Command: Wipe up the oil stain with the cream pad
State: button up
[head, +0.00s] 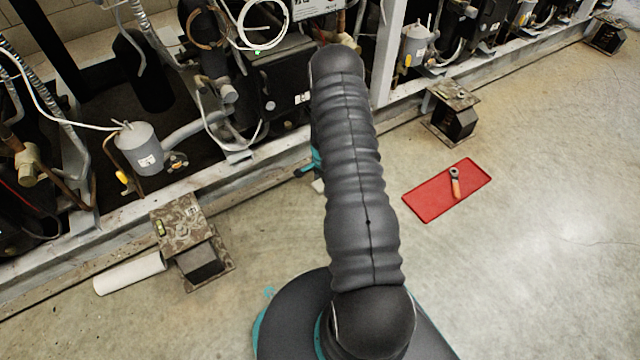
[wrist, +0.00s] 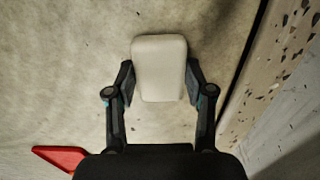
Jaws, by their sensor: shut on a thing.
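The cream pad (wrist: 159,55) is a pale block with rounded corners, held between the two fingers of my gripper (wrist: 160,82) in the wrist view. The fingers press on its left and right sides. The concrete floor shows below and around it; I cannot tell whether the pad touches it. In the head view only a small pale corner of the pad (head: 319,186) shows beside my arm, near the rack's base rail, with a teal bit of my gripper (head: 313,163) above it. I cannot make out the oil stain in either view; my arm hides part of the floor.
A red mat (head: 419,206) with an orange-handled tool (head: 456,184) lies to the right. The compressor rack's base rail (head: 262,172) runs along the back. Metal foot blocks (head: 186,224) (head: 453,112) jut out, and a white roll (head: 129,274) lies at left.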

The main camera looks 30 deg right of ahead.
aim_at(310, 194)
jog(key=shift+s+a, duration=0.2)
jog(key=shift+a, duration=2.7)
jog(key=shift+a+r, duration=0.1)
jog(key=shift+a, duration=3.1)
jog(key=shift+d+f, duration=0.2)
jog(key=shift+d, duration=3.15)
jog(key=shift+w+d+r, duration=0.1)
jog(key=shift+d, duration=2.8)
jog(key=shift+a, duration=0.1)
jog(key=shift+r+p, duration=1.8)
jog(key=shift+r, duration=2.3)
jog(key=shift+f, duration=0.1)
